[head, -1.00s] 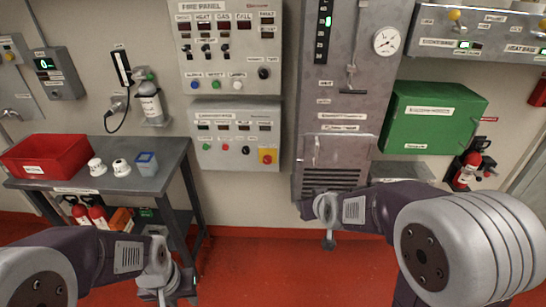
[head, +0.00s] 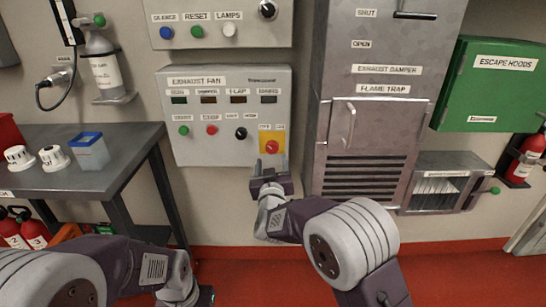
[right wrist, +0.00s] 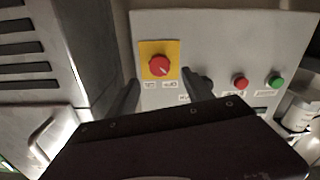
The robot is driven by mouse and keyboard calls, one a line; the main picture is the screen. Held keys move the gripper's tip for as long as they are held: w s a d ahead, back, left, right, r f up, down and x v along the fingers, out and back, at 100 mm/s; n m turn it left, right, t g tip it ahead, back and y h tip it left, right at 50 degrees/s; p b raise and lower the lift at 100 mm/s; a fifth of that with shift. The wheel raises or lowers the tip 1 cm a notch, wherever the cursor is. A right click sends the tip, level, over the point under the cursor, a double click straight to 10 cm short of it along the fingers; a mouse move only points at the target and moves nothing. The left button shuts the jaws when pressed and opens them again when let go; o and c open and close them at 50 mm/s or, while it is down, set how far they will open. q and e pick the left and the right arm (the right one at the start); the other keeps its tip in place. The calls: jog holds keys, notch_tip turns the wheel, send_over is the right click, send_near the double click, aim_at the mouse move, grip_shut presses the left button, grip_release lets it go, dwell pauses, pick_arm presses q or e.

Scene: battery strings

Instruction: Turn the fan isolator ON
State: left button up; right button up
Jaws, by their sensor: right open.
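The fan isolator is a red rotary knob (head: 271,147) on a yellow plate at the lower right of the grey exhaust fan panel (head: 225,82). It also shows in the right wrist view as a red knob (right wrist: 159,66) with a pale pointer line, set at a slant; the labels below are too small to read. My right gripper (head: 268,172) is just below the knob in the head view. In the right wrist view its open fingers (right wrist: 160,92) stand on either side of the knob, apart from it and empty. My left gripper (head: 200,296) is low at the bottom edge, its fingers unclear.
A black knob (head: 241,133) and red and green buttons sit left of the isolator. The flame trap cabinet (head: 368,130) with a handle stands close on the right. A grey table (head: 95,170) with white caps and a blue-rimmed box is at left.

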aim_at(272, 149)
jog(key=w+b, duration=0.1)
jog(key=w, duration=0.8)
grip_shut()
